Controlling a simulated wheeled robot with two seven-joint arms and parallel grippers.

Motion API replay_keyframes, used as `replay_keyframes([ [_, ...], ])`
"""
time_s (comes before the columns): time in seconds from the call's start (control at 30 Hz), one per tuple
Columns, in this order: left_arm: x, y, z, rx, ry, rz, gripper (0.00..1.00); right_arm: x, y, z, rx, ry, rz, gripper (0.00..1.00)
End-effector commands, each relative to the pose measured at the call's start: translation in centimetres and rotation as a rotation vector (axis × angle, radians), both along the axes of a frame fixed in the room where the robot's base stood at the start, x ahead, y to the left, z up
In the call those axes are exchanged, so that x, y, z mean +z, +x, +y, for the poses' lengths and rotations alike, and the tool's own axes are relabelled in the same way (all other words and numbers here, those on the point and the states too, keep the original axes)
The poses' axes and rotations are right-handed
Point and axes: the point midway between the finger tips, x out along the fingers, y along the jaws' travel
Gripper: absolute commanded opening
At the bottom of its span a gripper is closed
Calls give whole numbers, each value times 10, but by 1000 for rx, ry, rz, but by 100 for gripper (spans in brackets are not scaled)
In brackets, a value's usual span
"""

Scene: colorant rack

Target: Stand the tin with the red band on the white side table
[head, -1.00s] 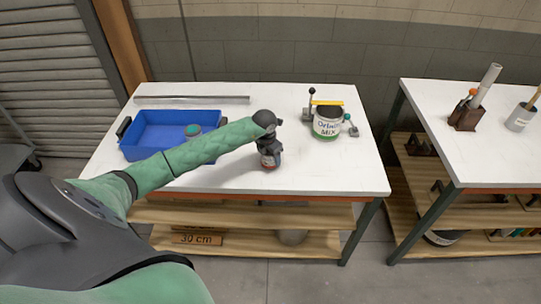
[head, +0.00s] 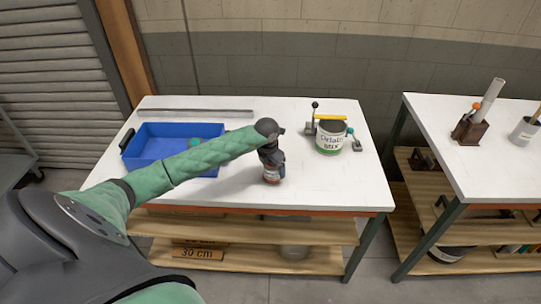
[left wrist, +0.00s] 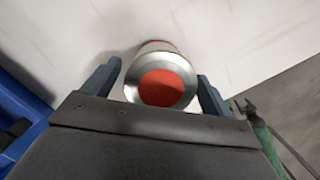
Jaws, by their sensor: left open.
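The tin with the red band (head: 271,176) stands near the front edge of the white-topped table (head: 330,188) in the middle of the head view. My left gripper (head: 271,162) is over it, pointing down, and hides its upper part. In the left wrist view the tin (left wrist: 163,88) shows a red top inside a silver rim, between the two fingers of my left gripper (left wrist: 158,88). The fingers are open, one on each side of the tin; I cannot tell whether either touches it. My right gripper is not in view.
A blue tray (head: 135,160) holding a teal-topped item (head: 192,143) lies left, partly behind my arm. A labelled pot (head: 330,138) stands behind right with levers and a yellow bar. Another white-topped table (head: 490,165) at right carries a brown holder (head: 468,130) and grey cup (head: 523,132); its front is clear.

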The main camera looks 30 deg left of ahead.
Motion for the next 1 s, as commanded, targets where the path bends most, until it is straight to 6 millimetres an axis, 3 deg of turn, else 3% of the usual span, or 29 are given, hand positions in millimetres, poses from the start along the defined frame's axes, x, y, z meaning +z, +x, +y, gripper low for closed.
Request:
replay_keyframes([
  [0.03, 6, -1, 1, -3, 3, -3, 86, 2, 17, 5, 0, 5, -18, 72],
  [0.5, 79, -12, 3, -2, 1, -1, 86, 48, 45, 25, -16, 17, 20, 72],
  [0.7, 93, -14, 3, -1, 0, 0, 86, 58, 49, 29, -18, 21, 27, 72],
  [1.0, 96, -14, 3, 0, 0, 0, 86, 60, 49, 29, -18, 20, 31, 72],
])
